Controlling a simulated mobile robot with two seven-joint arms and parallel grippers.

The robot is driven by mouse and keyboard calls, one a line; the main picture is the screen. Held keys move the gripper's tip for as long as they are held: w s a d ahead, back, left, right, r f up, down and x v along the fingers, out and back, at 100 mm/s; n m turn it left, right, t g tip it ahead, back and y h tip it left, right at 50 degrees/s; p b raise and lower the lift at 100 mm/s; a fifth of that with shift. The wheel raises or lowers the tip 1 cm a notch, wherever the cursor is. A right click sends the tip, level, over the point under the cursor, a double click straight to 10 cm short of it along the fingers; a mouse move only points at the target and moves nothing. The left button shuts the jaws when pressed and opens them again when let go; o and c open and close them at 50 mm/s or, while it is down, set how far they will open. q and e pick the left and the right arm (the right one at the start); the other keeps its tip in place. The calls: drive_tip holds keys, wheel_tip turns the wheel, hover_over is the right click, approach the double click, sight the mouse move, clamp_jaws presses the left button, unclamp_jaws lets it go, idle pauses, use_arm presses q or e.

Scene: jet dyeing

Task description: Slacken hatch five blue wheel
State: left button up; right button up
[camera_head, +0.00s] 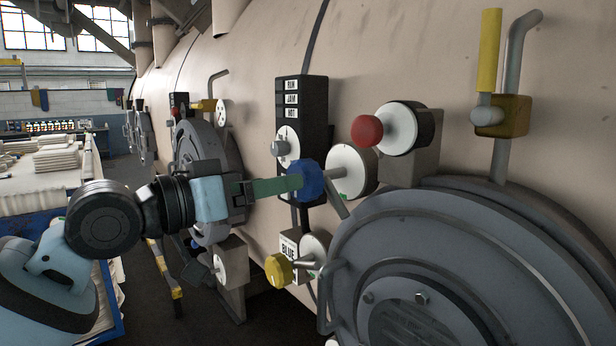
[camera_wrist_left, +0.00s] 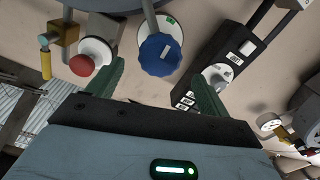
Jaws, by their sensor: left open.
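The blue wheel (camera_head: 311,180) is a lobed knob on a grey stem, in front of a white round dial (camera_head: 352,168) on the machine wall. My left gripper (camera_head: 294,184) comes in from the left with green fingers, their tips at the wheel's left side. In the left wrist view the blue wheel (camera_wrist_left: 160,55) lies ahead, between the two spread fingers of the open gripper (camera_wrist_left: 157,74). Gaps show on both sides of the wheel there, and I cannot tell whether a finger touches it. No hatch number is readable. My right gripper is not in view.
A black panel (camera_head: 302,110) labelled RUN, JAM, HOT stands behind the wheel. A red knob (camera_head: 367,131) is to its upper right and a yellow knob (camera_head: 279,270) below, by a BLUE label (camera_head: 289,247). A large round hatch (camera_head: 450,270) projects at lower right.

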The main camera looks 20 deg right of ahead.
sight(307, 178)
use_arm(q)
drive_tip(key=shift+x, duration=3.8)
drive_tip(key=c, duration=1)
